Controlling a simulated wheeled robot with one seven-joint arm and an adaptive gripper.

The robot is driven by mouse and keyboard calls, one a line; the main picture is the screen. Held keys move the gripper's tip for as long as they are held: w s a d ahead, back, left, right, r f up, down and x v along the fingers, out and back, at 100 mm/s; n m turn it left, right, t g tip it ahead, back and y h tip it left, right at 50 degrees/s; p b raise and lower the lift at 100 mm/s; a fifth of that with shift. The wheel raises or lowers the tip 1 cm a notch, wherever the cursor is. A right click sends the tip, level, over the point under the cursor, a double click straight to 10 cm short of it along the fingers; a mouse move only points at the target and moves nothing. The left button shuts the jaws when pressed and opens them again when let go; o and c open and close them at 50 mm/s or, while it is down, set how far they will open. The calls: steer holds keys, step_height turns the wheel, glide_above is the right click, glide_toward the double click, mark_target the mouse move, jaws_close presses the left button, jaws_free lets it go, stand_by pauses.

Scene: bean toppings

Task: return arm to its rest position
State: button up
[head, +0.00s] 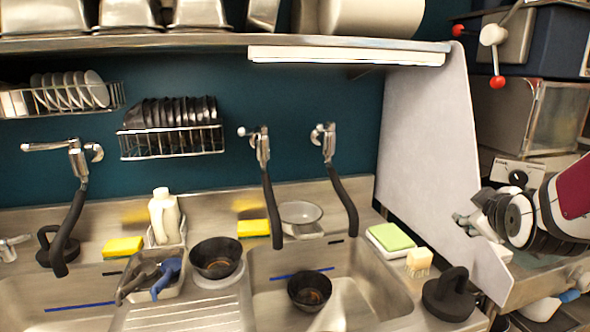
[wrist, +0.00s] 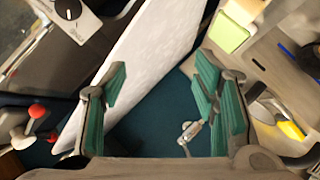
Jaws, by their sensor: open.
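My gripper (wrist: 158,88) is open and empty in the wrist view, its two green-padded fingers spread apart. White partition panel and dark teal wall show between and beyond the fingers. In the head view my arm is at the right edge, in front of the white partition panel (head: 430,150). The gripper end (head: 470,222) there points left, close to the panel's lower right edge; I cannot tell if it touches.
A steel sink (head: 375,292) holds a dark bowl (head: 310,290). Another dark bowl (head: 216,257) stands on the divider. Faucets with black hoses, yellow sponges, a white bottle (head: 164,216) and a green sponge (head: 391,237) line the back. A shelf (head: 200,41) hangs above.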

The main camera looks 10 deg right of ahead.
steer(key=s+a+f+m+g+y, duration=0.1)
steer(key=s+a+m+g+y, duration=0.1)
steer(key=s+a, duration=0.8)
steer(key=s+a+m+g+y, duration=0.2)
steer(key=s+a+g+y, duration=0.2)
steer(key=s+a, duration=0.6)
steer(key=a, duration=0.5)
steer(key=shift+a+f+g+y, duration=0.3)
steer(key=shift+a+f+g, duration=0.05)
steer(key=shift+a+g, duration=0.05)
